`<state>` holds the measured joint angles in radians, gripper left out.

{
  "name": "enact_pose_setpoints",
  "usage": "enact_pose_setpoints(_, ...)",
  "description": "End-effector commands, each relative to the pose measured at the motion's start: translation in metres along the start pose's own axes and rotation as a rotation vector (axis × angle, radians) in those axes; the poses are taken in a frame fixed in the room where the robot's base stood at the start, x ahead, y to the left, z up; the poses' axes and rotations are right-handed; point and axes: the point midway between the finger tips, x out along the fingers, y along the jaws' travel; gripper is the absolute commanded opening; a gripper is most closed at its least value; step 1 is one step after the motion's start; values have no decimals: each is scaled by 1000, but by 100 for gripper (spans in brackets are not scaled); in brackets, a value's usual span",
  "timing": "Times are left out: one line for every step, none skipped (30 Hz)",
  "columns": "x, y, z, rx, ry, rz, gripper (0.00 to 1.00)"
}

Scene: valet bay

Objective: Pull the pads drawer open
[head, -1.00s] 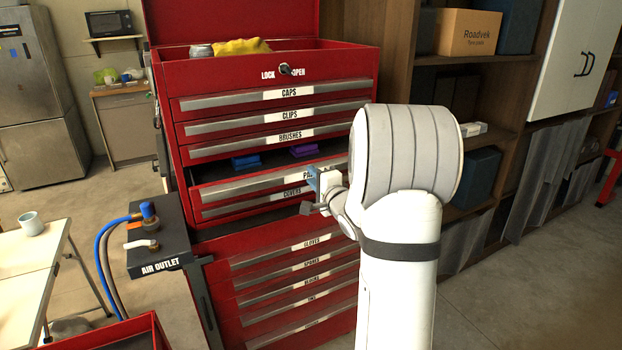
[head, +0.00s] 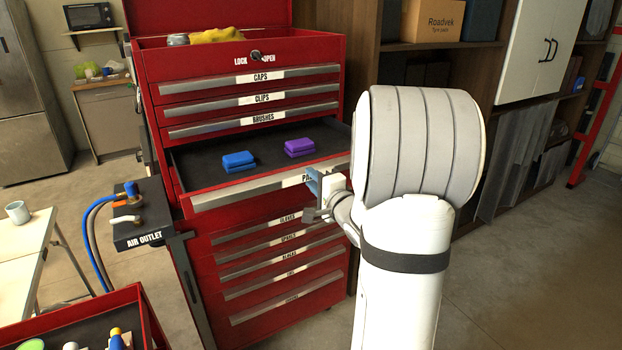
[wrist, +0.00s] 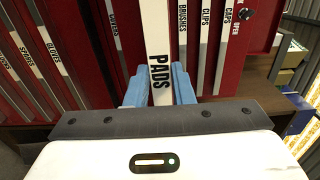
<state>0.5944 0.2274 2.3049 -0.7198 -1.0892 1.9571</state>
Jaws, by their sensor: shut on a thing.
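The pads drawer (head: 215,184) of the red tool chest stands well out from the chest in the head view. A blue pad (head: 238,161) and a purple pad (head: 299,147) lie on its dark floor. My gripper (head: 314,190) is at the right part of the drawer's silver front edge. In the wrist view its blue fingers (wrist: 158,90) sit on both sides of the strip labelled PADS (wrist: 157,50), shut on that handle. In the head view my arm covers the drawer's right end.
The caps, clips and brushes drawers above are shut, as are the drawers below. The air outlet stand (head: 140,220) with blue hose is at left. A red tray (head: 150,318) with bottles is at lower left. Wooden shelves (head: 440,60) stand at right; floor at lower right is clear.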

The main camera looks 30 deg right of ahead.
Motion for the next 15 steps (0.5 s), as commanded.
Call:
enact_pose_setpoints(-1, 7, 1, 3, 0, 16, 0)
enact_pose_setpoints(-1, 7, 1, 3, 0, 16, 0)
enact_pose_setpoints(-1, 7, 1, 3, 0, 16, 0)
enact_pose_setpoints(-1, 7, 1, 3, 0, 16, 0)
enact_pose_setpoints(-1, 7, 1, 3, 0, 16, 0)
enact_pose_setpoints(-1, 7, 1, 3, 0, 16, 0)
enact_pose_setpoints(-1, 7, 1, 3, -1, 16, 0)
enact_pose_setpoints(-1, 7, 1, 3, -1, 16, 0)
enact_pose_setpoints(-1, 8, 1, 3, -1, 16, 0)
enact_pose_setpoints(-1, 7, 1, 3, -1, 16, 24)
enact_pose_setpoints(-1, 7, 1, 3, -1, 16, 26)
enact_pose_setpoints(-1, 7, 2, 3, -1, 15, 30)
enact_pose_setpoints(-1, 6, 2, 3, -1, 14, 32)
enact_pose_setpoints(-1, 6, 2, 3, -2, 13, 34)
enact_pose_setpoints(-1, 6, 2, 3, -2, 12, 38)
